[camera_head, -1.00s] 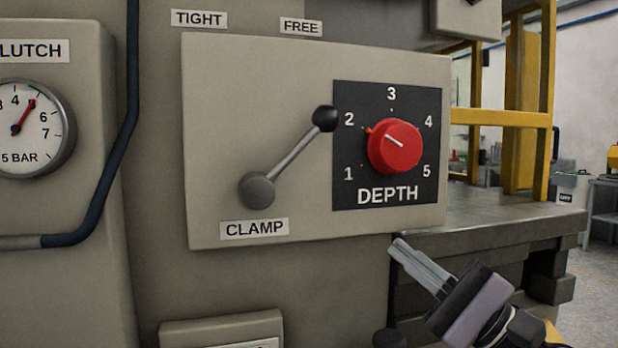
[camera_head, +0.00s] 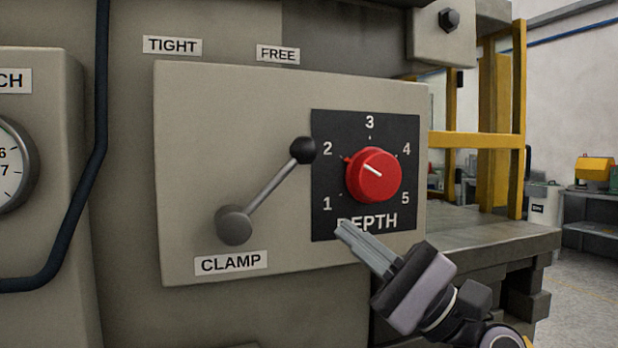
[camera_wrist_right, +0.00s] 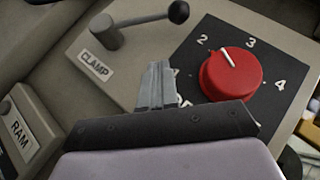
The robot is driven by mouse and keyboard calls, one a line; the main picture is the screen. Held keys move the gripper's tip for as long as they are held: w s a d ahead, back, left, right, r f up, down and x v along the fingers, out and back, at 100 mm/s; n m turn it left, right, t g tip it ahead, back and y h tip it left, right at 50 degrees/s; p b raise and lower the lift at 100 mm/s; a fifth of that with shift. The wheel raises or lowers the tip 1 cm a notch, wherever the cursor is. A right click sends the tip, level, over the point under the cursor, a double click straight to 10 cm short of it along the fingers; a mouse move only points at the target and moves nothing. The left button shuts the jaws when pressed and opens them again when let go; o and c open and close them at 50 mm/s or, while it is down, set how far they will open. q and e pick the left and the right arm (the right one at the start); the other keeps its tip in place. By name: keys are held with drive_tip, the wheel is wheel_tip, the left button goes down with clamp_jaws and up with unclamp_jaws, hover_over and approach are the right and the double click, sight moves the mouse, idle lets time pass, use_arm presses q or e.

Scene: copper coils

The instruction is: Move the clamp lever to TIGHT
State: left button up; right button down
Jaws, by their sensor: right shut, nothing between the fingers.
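The clamp lever (camera_head: 272,192) is a grey rod with a black ball knob (camera_head: 303,150) and a round grey hub (camera_head: 234,225) above the CLAMP label (camera_head: 231,263). It tilts up and to the right, toward the FREE label (camera_head: 278,55). The TIGHT label (camera_head: 172,45) is to the left of FREE. My right gripper (camera_head: 345,230) is shut and empty, in front of the lower part of the DEPTH plate, below and right of the lever, apart from it. In the right wrist view the lever (camera_wrist_right: 145,20) lies beyond the fingertips (camera_wrist_right: 158,68). My left gripper is not in view.
The red DEPTH knob (camera_head: 373,175) sits on a black plate (camera_head: 325,125) right of the lever, close to my right gripper. A dark hose (camera_head: 92,150) and a gauge (camera_head: 12,165) are at the left. A RAM label (camera_wrist_right: 17,130) shows in the right wrist view.

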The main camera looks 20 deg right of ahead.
sight(267, 188)
drive_tip(key=p+x, duration=0.1)
drive_tip(key=x, duration=0.1)
drive_tip(key=p+x, duration=0.1)
drive_tip(key=x, duration=0.1)
drive_tip(key=s+p+x, duration=0.1)
drive_tip(key=x, duration=0.1)
drive_tip(key=shift+a+r+p, duration=0.25)
drive_tip(key=shift+r+p, duration=0.05)
drive_tip(key=shift+r, duration=0.2)
drive_tip(key=shift+s+a+r+p, duration=0.15)
drive_tip(key=shift+a+r+p, duration=0.3)
drive_tip(key=shift+p, duration=0.15)
drive_tip(key=shift+a+r, duration=0.1)
drive_tip(key=shift+a, duration=0.2)
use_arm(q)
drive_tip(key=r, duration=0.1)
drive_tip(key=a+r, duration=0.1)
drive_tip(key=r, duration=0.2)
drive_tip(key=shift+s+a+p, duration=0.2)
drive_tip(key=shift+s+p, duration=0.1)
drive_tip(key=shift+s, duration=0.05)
use_arm(e)
drive_tip(key=shift+s, duration=0.1)
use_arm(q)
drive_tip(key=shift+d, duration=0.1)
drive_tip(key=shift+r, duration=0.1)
use_arm(e)
drive_tip(key=shift+r, duration=0.15)
